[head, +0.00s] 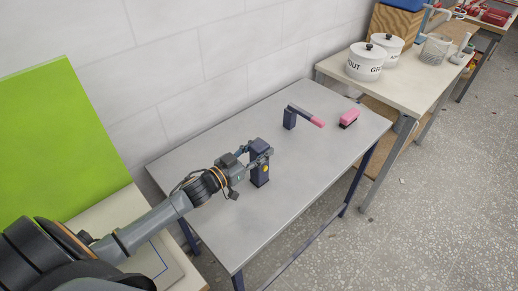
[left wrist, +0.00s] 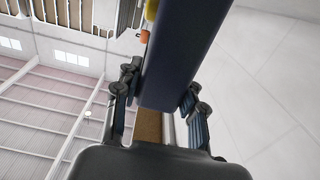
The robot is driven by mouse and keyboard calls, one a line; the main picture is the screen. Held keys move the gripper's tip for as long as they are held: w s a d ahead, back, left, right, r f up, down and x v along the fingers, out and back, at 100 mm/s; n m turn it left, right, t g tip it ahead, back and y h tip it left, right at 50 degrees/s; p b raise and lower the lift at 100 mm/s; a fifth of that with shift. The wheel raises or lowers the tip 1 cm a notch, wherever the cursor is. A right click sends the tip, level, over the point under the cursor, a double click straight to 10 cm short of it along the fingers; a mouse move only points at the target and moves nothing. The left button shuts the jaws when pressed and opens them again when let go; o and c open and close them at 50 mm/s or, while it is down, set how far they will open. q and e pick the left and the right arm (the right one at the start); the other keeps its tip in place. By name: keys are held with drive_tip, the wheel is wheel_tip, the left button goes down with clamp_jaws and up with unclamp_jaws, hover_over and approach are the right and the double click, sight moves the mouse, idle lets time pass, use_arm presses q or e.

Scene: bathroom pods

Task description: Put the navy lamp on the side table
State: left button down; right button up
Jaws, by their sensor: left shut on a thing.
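The navy lamp (head: 260,172) is a dark upright block with a yellow spot on its front. My left gripper (head: 258,152) is shut on its upper part. The lamp is upright over the front middle of the grey side table (head: 215,165), its bottom at or very close to the top; I cannot tell if it touches. In the left wrist view the lamp's navy body (left wrist: 180,55) fills the space between the two fingers (left wrist: 160,98), with yellow and orange bits at its edge. My right gripper is not in view.
A dark angled thing with a pink end (head: 302,115) and a pink brush-like block (head: 349,118) are at the table's back right. White lidded pots (head: 366,62) stand on another table behind. A green panel (head: 60,140) is at left. The table's right front is clear.

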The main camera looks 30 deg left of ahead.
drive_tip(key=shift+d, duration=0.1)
use_arm(q)
drive_tip(key=c, duration=1.2)
unclamp_jaws()
drive_tip(key=shift+f, duration=0.1)
drive_tip(key=o, duration=0.4)
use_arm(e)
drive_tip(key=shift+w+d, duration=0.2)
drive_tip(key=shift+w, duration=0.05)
use_arm(q)
drive_tip(key=shift+b+v, duration=0.9)
drive_tip(key=shift+v, duration=5.1)
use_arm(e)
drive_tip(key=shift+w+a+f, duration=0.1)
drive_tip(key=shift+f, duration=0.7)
